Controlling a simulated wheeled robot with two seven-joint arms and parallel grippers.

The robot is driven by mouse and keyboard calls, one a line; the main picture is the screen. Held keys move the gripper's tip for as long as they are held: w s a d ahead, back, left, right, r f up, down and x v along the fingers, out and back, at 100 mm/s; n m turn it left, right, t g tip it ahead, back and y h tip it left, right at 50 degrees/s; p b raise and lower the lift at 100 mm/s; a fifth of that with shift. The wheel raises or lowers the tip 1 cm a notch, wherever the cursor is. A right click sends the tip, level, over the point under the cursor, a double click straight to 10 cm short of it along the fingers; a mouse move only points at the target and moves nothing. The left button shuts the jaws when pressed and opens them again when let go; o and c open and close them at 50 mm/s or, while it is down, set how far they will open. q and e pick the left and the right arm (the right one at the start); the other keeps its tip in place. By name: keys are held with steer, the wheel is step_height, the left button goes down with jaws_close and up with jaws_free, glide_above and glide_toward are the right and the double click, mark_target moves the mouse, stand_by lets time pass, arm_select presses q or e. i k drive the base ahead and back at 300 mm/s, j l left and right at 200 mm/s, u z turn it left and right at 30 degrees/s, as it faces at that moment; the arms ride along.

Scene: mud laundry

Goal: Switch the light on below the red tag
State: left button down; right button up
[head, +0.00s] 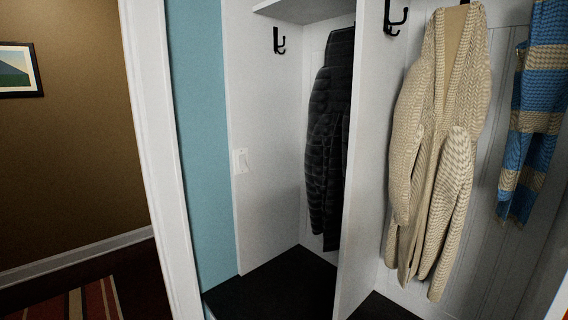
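No red tag shows in the head view. Neither of my grippers is in view.
A black puffer jacket (328,140) hangs in the left cubby, beside a white divider (357,170). A cream cardigan (435,150) and a striped scarf (534,110) hang right. A dark bench (275,290) lies below. A white door frame (155,150) stands left, with a striped rug (75,300) beyond.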

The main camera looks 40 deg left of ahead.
mark_target(243, 157)
steer(key=i+j+z, duration=0.15)
steer(key=j, duration=1)
steer(key=j+z, duration=0.2)
steer(key=j, duration=0.9)
